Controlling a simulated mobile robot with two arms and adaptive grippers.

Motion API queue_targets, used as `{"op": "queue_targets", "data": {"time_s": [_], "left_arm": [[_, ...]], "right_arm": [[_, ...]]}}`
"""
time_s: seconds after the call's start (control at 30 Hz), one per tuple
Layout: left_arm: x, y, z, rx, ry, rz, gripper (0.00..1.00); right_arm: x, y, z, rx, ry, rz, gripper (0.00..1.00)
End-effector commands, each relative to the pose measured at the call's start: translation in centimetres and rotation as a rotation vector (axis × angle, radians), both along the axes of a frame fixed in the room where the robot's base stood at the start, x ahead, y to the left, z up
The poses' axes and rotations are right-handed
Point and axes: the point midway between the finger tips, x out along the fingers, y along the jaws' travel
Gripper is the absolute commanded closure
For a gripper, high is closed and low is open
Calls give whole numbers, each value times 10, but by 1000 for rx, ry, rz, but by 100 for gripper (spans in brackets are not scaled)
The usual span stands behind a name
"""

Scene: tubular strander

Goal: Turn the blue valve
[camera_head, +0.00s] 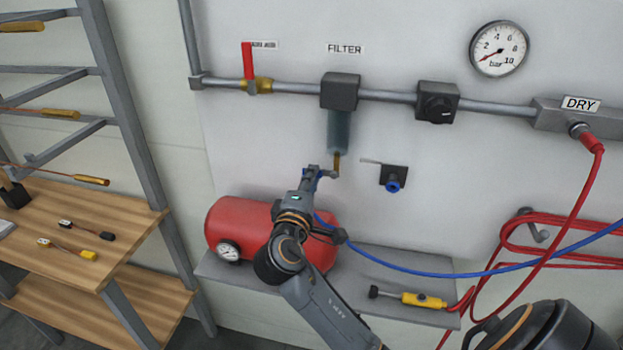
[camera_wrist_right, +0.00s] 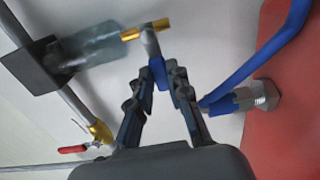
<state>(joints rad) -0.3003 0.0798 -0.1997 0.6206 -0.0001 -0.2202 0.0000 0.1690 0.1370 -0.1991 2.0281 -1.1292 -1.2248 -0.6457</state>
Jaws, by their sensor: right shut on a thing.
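A blue valve handle (camera_wrist_right: 158,72) shows between my right gripper's fingertips in the wrist view. It sits on a short grey stem by a brass fitting (camera_wrist_right: 147,29) at the end of the clear filter bowl (camera_wrist_right: 95,50). My right gripper (camera_head: 320,173) is shut on the blue handle. In the head view it is just below the filter (camera_head: 339,130), at its brass drain fitting (camera_head: 337,163). The gripper hides most of the handle there. My left gripper is not in view.
A red tank (camera_head: 225,216) with a gauge is behind my arm. A blue hose (camera_head: 420,272) runs right from it. A dark wall fitting with a blue end (camera_head: 392,185) is right of the gripper. A red-handled valve (camera_head: 249,62) is on the pipe above. Wooden shelves (camera_head: 70,235) stand left.

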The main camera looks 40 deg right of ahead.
Motion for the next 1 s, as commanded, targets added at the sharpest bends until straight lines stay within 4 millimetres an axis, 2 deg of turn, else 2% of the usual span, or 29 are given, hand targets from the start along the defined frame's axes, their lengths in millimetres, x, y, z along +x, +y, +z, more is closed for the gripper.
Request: {"op": "queue_targets", "data": {"time_s": [0.03, 0.07, 0.17, 0.57, 1.0], "left_arm": [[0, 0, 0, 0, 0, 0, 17], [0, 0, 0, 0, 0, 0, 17], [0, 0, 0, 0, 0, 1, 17], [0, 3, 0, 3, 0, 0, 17], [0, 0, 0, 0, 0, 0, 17]], "right_arm": [[0, 0, -2, 0, 5, 1, 100], [0, 0, -2, 0, 6, 1, 79], [0, 0, -2, 0, 4, 0, 59], [-4, 6, -1, 2, 2, 2, 59], [-60, 71, -2, 4, 5, 2, 59]]}}
